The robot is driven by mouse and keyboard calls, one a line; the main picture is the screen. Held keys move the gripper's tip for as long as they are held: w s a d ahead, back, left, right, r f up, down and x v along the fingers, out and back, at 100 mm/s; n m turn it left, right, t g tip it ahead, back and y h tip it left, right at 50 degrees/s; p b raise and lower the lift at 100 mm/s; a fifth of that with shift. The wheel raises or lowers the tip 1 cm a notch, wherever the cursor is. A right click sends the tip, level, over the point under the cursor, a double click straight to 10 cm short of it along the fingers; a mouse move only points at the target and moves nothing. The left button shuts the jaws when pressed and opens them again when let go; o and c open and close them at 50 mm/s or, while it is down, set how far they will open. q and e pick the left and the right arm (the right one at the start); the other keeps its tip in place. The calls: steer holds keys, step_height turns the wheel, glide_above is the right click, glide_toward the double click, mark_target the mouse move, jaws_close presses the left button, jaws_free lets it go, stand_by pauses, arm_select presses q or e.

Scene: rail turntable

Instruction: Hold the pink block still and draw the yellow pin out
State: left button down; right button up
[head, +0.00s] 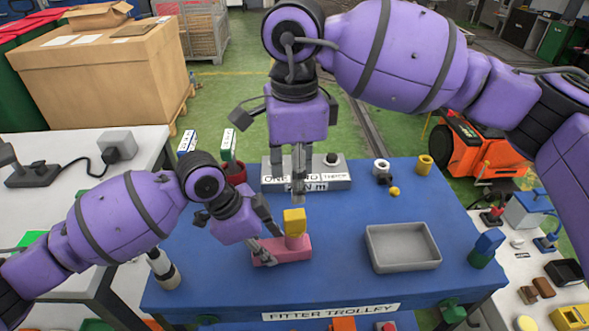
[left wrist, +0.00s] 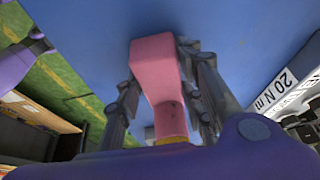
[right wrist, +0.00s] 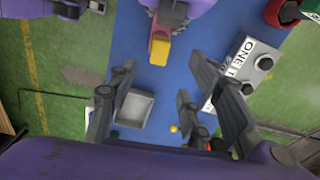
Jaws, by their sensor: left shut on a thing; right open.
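The pink block (head: 285,251) lies on the blue trolley top, near its front. The yellow pin (head: 294,220) stands up from the block's right part, its squared head showing. My left gripper (head: 266,238) is shut on the block from the left; the left wrist view shows the block (left wrist: 154,62) between its fingers, with a sliver of the yellow pin (left wrist: 170,141). My right gripper (head: 298,188) is open and empty, above and behind the pin. In the right wrist view the yellow pin (right wrist: 159,51) is beyond the fingers, apart from them. The pin's lower part is hidden.
A grey tray (head: 403,248) sits right of the block. A blue and green piece (head: 486,247) is at the right edge. Clear blue top lies between block and tray.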

mark_target(295, 214)
step_height(295, 214, down, 11)
steer(key=shift+r, duration=0.15)
stand_by(0.4)
jaws_close()
stand_by(0.3)
